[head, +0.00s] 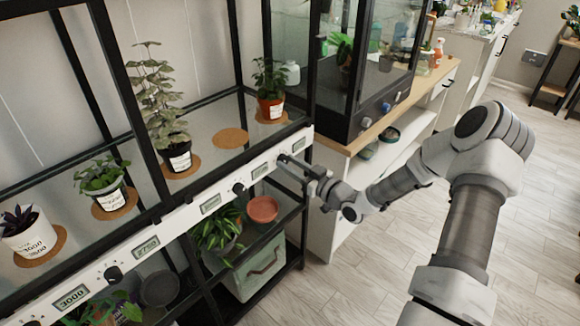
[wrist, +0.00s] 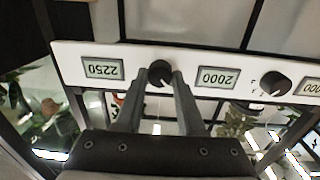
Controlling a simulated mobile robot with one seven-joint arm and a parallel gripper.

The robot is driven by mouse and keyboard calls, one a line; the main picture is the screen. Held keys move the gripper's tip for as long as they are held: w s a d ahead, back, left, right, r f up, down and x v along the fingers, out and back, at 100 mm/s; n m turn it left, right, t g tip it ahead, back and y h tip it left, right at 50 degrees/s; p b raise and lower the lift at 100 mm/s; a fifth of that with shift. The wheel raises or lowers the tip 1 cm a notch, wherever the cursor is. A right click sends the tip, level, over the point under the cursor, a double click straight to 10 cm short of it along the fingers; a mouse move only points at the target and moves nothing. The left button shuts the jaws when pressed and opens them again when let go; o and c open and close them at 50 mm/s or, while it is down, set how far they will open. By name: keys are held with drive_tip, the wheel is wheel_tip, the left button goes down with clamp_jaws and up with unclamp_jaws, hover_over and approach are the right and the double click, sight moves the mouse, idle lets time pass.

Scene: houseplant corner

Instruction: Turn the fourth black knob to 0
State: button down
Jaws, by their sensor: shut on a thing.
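A white rail (head: 190,214) with black knobs and small displays runs along the front edge of the plant shelf. My gripper (head: 286,160) is at the rail's right end in the head view. In the wrist view, its two fingers are shut on a black knob (wrist: 159,71), one on each side. This knob sits between displays reading 2250 (wrist: 102,68) and 2000 (wrist: 218,78), both upside down there. The fingers hide the held knob's scale, so its setting cannot be read. A neighbouring black knob (wrist: 275,83) is free, with scale marks around it.
Potted plants stand on cork mats on the glass shelf, including a tall one (head: 180,155) and a small one (head: 270,95). A terracotta dish (head: 262,209) is on the rack below. A wooden-topped cabinet (head: 375,130) stands to the right. Floor at the lower right is clear.

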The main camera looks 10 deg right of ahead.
drive_tip(key=n+b, duration=0.1)
drive_tip(key=b, duration=0.1)
drive_tip(key=n+b, duration=0.1)
drive_tip(key=n, duration=0.1)
drive_tip(key=n+b, duration=0.1)
drive_tip(key=b, duration=0.1)
drive_tip(key=shift+f+n+b, duration=0.3)
drive_tip(key=n+b, duration=0.2)
drive_tip(key=shift+r+b, duration=0.15)
drive_tip(key=shift+b, duration=0.25)
drive_tip(key=shift+r+n, duration=0.1)
drive_tip(key=shift+n, duration=0.3)
drive_tip(key=c, duration=0.5)
unclamp_jaws()
drive_tip(key=shift+s+d, duration=0.1)
drive_tip(key=v, duration=0.5)
drive_tip(key=p+v, duration=0.1)
drive_tip(key=v, duration=0.5)
drive_tip(key=p+v, duration=0.1)
drive_tip(key=v, duration=0.5)
drive_tip(key=shift+d+f, duration=0.15)
drive_tip(key=shift+f, duration=0.15)
